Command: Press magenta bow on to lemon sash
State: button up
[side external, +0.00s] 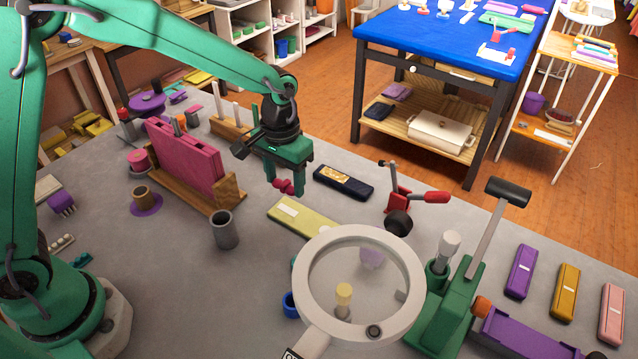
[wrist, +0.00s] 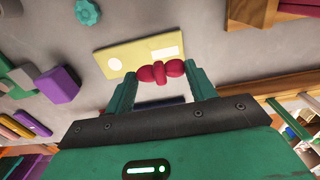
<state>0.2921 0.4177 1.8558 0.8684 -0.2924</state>
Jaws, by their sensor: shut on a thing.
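The magenta bow (side external: 284,186) is between the fingertips of my gripper (side external: 285,182), which is shut on it. In the wrist view the bow (wrist: 161,72) spans the gap between the two green fingers of my gripper (wrist: 161,80). The lemon sash (side external: 303,218) lies flat on the grey table, with a white rectangle near one end. The wrist view shows the sash (wrist: 128,62) beyond the bow, with a white round spot and a white rectangle. The bow appears above the sash and apart from it, though the exact gap cannot be told.
A dark case (side external: 343,182) lies just behind the sash. A magnifier (side external: 408,270) covers part of its front end in the side view. A grey cup (side external: 224,230) stands left, near a wooden rack (side external: 170,185) of magenta panels. A red-handled clamp (side external: 400,198) stands right.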

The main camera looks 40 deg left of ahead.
aim_at(287, 210)
jog(key=shift+w+a+f, duration=0.1)
jog(key=shift+w+a, duration=0.3)
jog(key=shift+w, duration=0.05)
jog(key=shift+f, duration=0.1)
jog(key=shift+f, duration=2.8)
jog(key=shift+f, duration=0.7)
jog(key=shift+r, duration=0.15)
dwell(0.6)
jog(key=o, duration=1)
jog(key=shift+o, duration=0.2)
